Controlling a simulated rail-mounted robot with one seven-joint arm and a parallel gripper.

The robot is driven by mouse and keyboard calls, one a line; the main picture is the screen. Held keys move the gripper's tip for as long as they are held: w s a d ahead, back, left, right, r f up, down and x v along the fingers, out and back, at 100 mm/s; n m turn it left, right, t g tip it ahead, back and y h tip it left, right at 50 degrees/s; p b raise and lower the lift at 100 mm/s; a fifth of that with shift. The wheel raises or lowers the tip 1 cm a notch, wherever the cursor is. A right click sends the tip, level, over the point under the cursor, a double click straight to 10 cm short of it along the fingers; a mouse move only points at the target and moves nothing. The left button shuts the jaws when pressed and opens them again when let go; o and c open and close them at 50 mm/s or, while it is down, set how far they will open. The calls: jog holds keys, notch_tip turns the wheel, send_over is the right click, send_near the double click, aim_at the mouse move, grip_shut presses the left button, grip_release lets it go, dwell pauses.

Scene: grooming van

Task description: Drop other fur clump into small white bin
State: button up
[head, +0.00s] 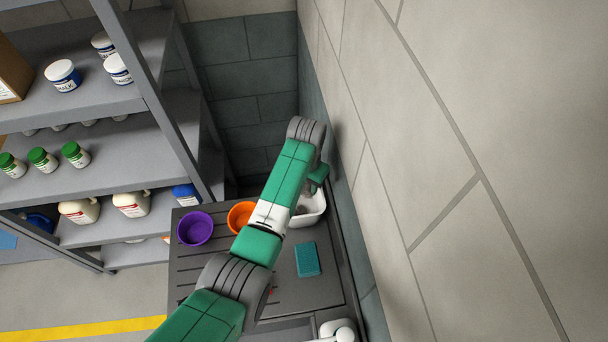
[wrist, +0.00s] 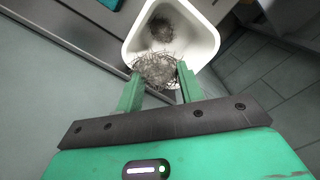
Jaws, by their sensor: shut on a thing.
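My gripper (wrist: 159,74) is shut on a wiry grey-brown fur clump (wrist: 157,68), which sits between the two green fingertips in the wrist view. The small white bin (wrist: 207,38) is just beyond the fingers, and the held clump overlaps its near rim and opening in that view. I cannot tell the clump's exact height over the bin. Another fur clump (wrist: 160,29) lies inside the bin. In the head view the white bin (head: 312,211) stands at the back right of the grey counter, partly hidden by my arm. The fingers and held clump are hidden there.
A purple bowl (head: 195,229) and an orange bowl (head: 241,215) stand left of my arm on the counter (head: 190,268). A teal block (head: 307,259) lies in front of the bin. A block wall (head: 420,150) rises close on the right. Shelves (head: 110,150) with bottles stand left.

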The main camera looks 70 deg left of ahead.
notch_tip(320, 180, down, 6)
jog(key=b, duration=0.5)
jog(key=shift+b, duration=0.4)
jog(key=o, duration=1)
notch_tip(320, 180, up, 8)
jog(key=shift+f, duration=0.1)
